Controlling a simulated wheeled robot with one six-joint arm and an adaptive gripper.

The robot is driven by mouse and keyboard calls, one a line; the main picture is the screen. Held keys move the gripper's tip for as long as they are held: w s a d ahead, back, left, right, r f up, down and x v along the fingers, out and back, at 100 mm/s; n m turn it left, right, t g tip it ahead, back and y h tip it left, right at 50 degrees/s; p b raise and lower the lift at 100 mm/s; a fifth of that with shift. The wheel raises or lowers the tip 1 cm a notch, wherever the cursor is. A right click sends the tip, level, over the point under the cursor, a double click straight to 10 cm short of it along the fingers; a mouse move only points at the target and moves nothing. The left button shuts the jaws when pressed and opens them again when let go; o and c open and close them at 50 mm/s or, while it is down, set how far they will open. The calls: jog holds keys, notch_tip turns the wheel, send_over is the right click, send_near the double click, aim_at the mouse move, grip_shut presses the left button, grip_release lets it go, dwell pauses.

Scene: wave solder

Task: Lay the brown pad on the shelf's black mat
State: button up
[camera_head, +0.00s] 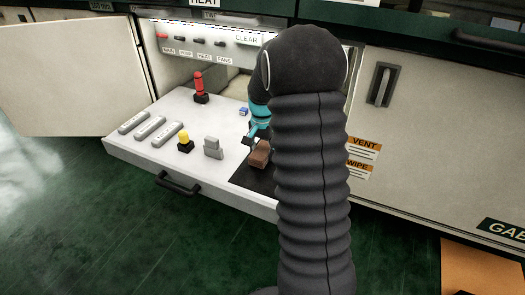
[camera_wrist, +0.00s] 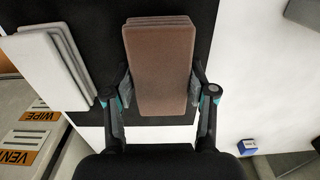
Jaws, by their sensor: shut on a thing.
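The brown pad (camera_wrist: 160,62) is a thick block with a layered far edge. It sits between the two fingers of my gripper (camera_wrist: 160,92), which is shut on its sides. In the head view the brown pad (camera_head: 259,153) shows below my gripper (camera_head: 257,136), over the black mat (camera_head: 246,176) on the pulled-out white shelf (camera_head: 130,143). The black mat (camera_wrist: 100,20) also lies behind the pad in the wrist view. I cannot tell whether the pad touches it. My arm hides the mat's right part in the head view.
Grey pads (camera_wrist: 52,62) lie beside the brown pad, at the mat's side. On the shelf stand a grey stepped block (camera_head: 213,148), a yellow-topped piece (camera_head: 185,141), a red handle (camera_head: 200,86), several grey bars (camera_head: 150,128) and a small blue box (camera_wrist: 247,146).

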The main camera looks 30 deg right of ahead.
jog(key=shift+f, duration=0.45)
jog(key=o, duration=1.1)
notch_tip(320, 180, up, 12)
jog(key=shift+r, duration=0.1)
dwell(0.3)
